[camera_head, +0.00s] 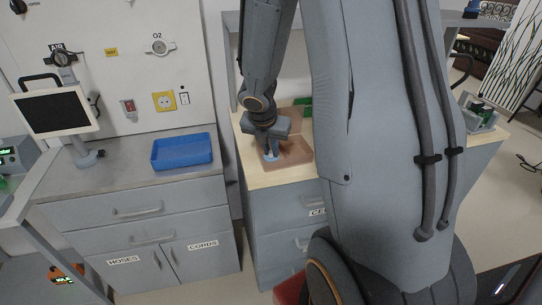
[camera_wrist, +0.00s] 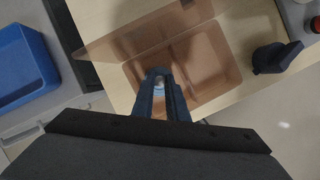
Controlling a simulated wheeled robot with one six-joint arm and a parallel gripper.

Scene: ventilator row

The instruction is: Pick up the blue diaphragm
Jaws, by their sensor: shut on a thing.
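The blue diaphragm is a small light-blue piece. It shows in the wrist view (camera_wrist: 159,84) between my fingertips, and in the head view (camera_head: 270,158) just below my gripper (camera_head: 268,153). My gripper, also in the wrist view (camera_wrist: 160,88), is shut on it, and the fingers hide most of it. The fingers are at the near side of a brown see-through box (camera_head: 296,156) with compartments, which also shows in the wrist view (camera_wrist: 232,80). The box's lid (camera_wrist: 128,38) stands open. I cannot tell whether the diaphragm touches the box floor.
The box stands on a pale wooden top. A blue tray (camera_head: 183,151) lies on the grey counter at left, near a monitor (camera_head: 55,111). A dark blue object (camera_wrist: 274,57) stands right of the box in the wrist view. A green item (camera_head: 306,106) is behind the box.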

